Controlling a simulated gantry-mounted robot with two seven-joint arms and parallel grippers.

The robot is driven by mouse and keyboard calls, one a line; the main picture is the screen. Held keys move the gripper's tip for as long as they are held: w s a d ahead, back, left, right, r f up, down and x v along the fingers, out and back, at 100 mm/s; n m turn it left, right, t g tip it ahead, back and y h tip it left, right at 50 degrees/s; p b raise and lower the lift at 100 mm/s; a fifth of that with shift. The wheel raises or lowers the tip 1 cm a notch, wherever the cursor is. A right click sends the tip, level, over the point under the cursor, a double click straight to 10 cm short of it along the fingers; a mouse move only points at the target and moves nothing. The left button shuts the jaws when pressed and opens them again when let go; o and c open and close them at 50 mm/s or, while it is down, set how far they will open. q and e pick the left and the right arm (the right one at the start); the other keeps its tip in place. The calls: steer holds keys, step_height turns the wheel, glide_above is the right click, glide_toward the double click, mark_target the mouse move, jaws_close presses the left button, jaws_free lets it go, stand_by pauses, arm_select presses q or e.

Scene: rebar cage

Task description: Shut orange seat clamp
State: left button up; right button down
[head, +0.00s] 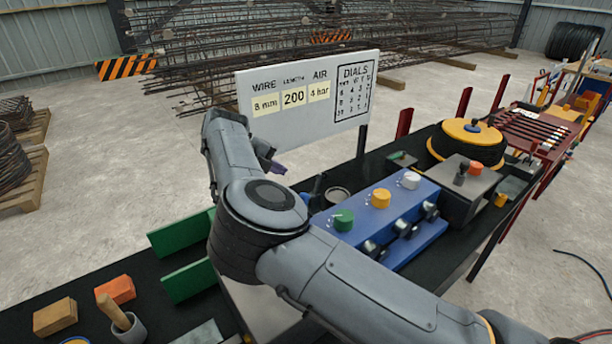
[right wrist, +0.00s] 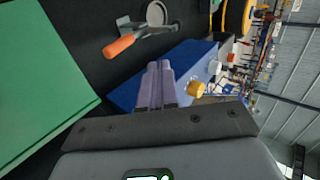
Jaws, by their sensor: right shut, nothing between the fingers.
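The orange seat clamp shows in the right wrist view as an orange handle (right wrist: 119,46) on a metal lever beside a round grey seat (right wrist: 156,14). The handle points away from the seat, to the lower left; I cannot tell whether the clamp is latched. In the head view a round grey cup (head: 337,195), likely that seat, shows behind my arm, and the orange handle is hidden. My right gripper (head: 279,168) is above the bench, its purple fingers (right wrist: 161,64) together and empty, apart from the handle. My left gripper is not in view.
A blue box (head: 395,215) with green, yellow and white knobs stands right of my arm. Green plates (head: 180,233) stand to the left. A white sign (head: 305,95) rises behind the bench. Wood and orange blocks (head: 116,289) lie at the lower left.

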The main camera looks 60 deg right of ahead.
steer(key=b, duration=0.2)
glide_toward(319, 179)
steer(key=x, duration=0.3)
steer(key=f+x, duration=0.1)
steer(key=shift+w+f, duration=0.1)
steer(key=shift+f, duration=0.1)
steer(key=shift+s+d+f, duration=0.1)
steer(key=shift+s+d, duration=0.05)
steer(key=shift+d, duration=0.25)
steer(key=shift+s+d+f, duration=0.1)
steer(key=shift+s+d, duration=0.05)
steer(key=shift+d, duration=0.3)
steer(key=shift+s+d+r, duration=0.1)
